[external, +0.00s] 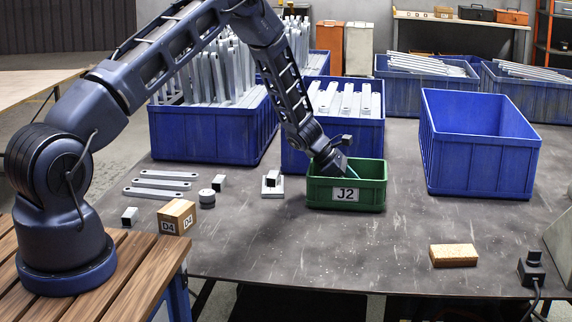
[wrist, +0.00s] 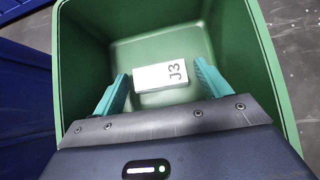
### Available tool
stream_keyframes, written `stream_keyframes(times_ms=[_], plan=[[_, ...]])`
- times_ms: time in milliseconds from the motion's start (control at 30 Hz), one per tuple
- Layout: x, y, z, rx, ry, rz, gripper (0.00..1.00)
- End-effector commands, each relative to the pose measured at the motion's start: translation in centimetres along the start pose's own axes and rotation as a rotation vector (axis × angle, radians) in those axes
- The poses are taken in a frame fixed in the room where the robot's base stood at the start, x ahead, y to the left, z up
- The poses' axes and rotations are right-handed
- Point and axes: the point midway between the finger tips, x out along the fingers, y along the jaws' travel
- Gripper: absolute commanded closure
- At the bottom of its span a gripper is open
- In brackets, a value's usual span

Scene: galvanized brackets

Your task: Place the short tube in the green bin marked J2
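The green bin (external: 372,196) with a white J2 label stands near the middle of the table. My gripper (external: 350,178) reaches down into it, and the bin walls hide the fingertips in the external view. In the wrist view, the teal fingers (wrist: 162,82) are spread apart inside the green bin (wrist: 240,40). Short grey pieces with dark ends (external: 129,216) (external: 219,183) stand on the table at left.
Blue crates (external: 210,140) (external: 333,160) of grey parts stand behind the bin. An empty blue crate (external: 480,165) is at right. Flat bars (external: 160,185), a D4 block (external: 176,218) and a grey plate piece (external: 272,188) are at left.

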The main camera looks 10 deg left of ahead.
Motion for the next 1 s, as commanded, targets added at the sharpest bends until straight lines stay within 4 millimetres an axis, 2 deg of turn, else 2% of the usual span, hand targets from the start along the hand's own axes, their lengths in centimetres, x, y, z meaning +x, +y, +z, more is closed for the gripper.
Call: stream_keyframes(times_ms=[267,367,800,1000], plan=[[-0.2,0.0,0.3,0.001,0.0,0.0,0.24],[-1.2,0.1,0.2,-0.001,0.0,0.002,0.24],[-9.2,0.0,0.2,0.0,-0.001,0.001,0.24],[-11.5,0.0,0.2,-0.001,-0.001,0.001,0.24]])
